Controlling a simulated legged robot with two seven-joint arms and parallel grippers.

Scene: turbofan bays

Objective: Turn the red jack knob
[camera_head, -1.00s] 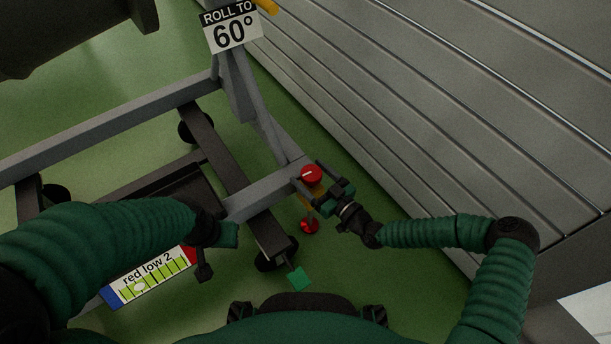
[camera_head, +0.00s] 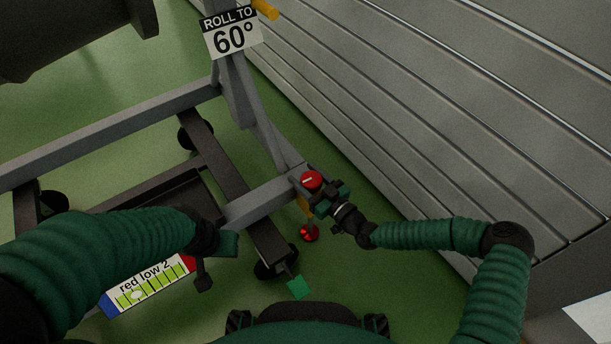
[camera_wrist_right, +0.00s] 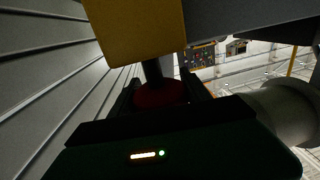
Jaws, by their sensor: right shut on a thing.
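The red jack knob (camera_head: 311,180), with a white mark on its top, sits at the end of the grey stand beam. My right gripper (camera_head: 319,190) reaches it from the lower right and is shut on it. In the right wrist view the red knob (camera_wrist_right: 160,95) shows dark between the fingers, on a dark shaft by a yellow block (camera_wrist_right: 135,28). My left gripper (camera_head: 204,268) hangs near the stand, left of the knob; its jaws are too unclear to read.
A red wheel-like part (camera_head: 309,233) is just below the knob. A "ROLL TO 60°" sign (camera_head: 231,34) is on the stand's upright. A "red low 2" gauge label (camera_head: 146,284) lies at lower left. A grey slatted wall (camera_head: 430,110) stands close on the right.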

